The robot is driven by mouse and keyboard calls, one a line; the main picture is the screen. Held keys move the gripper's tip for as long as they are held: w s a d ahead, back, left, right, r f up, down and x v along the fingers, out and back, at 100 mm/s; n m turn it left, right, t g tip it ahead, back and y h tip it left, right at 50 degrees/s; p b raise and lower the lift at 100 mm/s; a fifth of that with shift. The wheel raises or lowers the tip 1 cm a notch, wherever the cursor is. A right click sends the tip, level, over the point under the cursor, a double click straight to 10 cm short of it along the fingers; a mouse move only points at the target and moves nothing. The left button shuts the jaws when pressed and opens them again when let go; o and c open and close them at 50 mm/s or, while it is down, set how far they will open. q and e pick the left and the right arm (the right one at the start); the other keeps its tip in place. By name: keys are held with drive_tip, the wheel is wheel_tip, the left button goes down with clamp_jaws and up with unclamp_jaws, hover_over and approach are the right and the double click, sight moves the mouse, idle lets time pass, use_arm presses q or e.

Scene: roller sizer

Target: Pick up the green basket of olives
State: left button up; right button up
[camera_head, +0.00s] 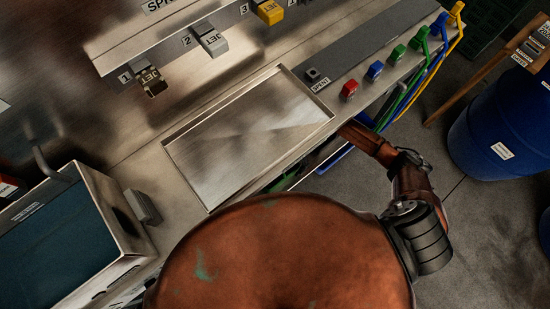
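No basket of olives can be made out for certain. A narrow strip of green (283,182) shows below the front edge of the steel counter, mostly hidden by the counter and my body; I cannot tell what it belongs to. My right arm reaches up along the right side, and its far end passes out of sight at the counter's front edge. Its gripper is not visible. My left arm and gripper are not in view.
The steel counter holds an empty shallow tray (250,135). Red (349,90), blue (375,70) and green (398,53) blocks line its right part. A dark-liquid tank (60,245) stands left. A blue drum (505,125) and dark green crates (490,22) stand right. Grey floor is clear at lower right.

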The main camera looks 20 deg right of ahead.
sight(274, 184)
drive_tip(key=shift+s+a, duration=0.25)
drive_tip(key=shift+a, duration=0.55)
drive_tip(key=a, duration=0.1)
drive_tip(key=s+a, duration=0.1)
drive_tip(key=a, duration=0.1)
drive_tip(key=shift+s+a, duration=0.2)
drive_tip(key=shift+a, duration=0.05)
drive_tip(key=shift+f+b, duration=0.55)
drive_tip(key=shift+f, duration=0.1)
drive_tip(key=shift+r, duration=0.1)
drive_tip(key=shift+a, duration=0.1)
drive_tip(key=c, duration=1.7)
